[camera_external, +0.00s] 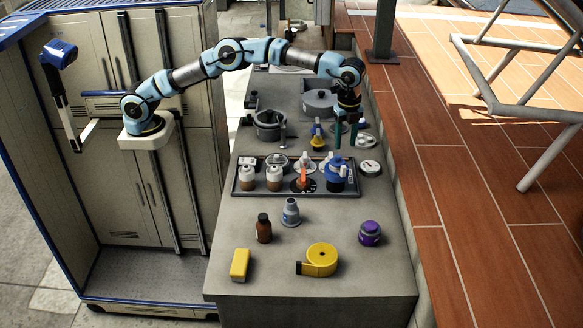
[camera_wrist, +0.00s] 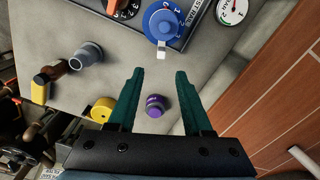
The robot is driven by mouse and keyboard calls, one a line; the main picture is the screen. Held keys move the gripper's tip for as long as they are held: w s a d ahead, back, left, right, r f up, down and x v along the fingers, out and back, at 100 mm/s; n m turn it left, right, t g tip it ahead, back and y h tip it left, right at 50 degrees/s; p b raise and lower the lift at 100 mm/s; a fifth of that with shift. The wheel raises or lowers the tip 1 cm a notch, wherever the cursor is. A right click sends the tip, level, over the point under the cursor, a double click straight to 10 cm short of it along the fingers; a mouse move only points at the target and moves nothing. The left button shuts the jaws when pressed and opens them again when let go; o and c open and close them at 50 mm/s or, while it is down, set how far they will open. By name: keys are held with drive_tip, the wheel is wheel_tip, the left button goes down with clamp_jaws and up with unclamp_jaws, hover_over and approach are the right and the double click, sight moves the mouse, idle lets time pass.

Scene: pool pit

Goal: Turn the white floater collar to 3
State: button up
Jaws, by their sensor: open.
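My gripper (camera_external: 346,136) is open and empty, with two dark green fingers, above the counter behind the tray. In the wrist view my gripper (camera_wrist: 159,78) has its fingertips apart, with the blue round dial (camera_wrist: 160,18) beyond them. This dial has white numbers and a white tab (camera_wrist: 161,51) on its near edge. In the external view the blue dial (camera_external: 336,170) stands at the tray's right end. Two white-topped pieces with brown lower parts, the left one (camera_external: 247,171) and the right one (camera_external: 274,176), stand at its left. I cannot tell which piece is the white floater collar.
The dark tray (camera_external: 290,193) also holds an orange-handled valve (camera_external: 304,176). A gauge (camera_external: 370,168) lies right of it. A brown bottle (camera_external: 264,229), grey fitting (camera_external: 290,212), yellow tape (camera_external: 321,258), yellow block (camera_external: 240,264) and purple-topped jar (camera_external: 370,233) stand in front.

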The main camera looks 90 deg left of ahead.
sight(344, 166)
wheel_tip(344, 166, down, 11)
drive_tip(key=p, duration=0.3)
drive_tip(key=shift+w+r, duration=0.1)
drive_tip(key=shift+r, duration=0.05)
clamp_jaws()
idle(0.4)
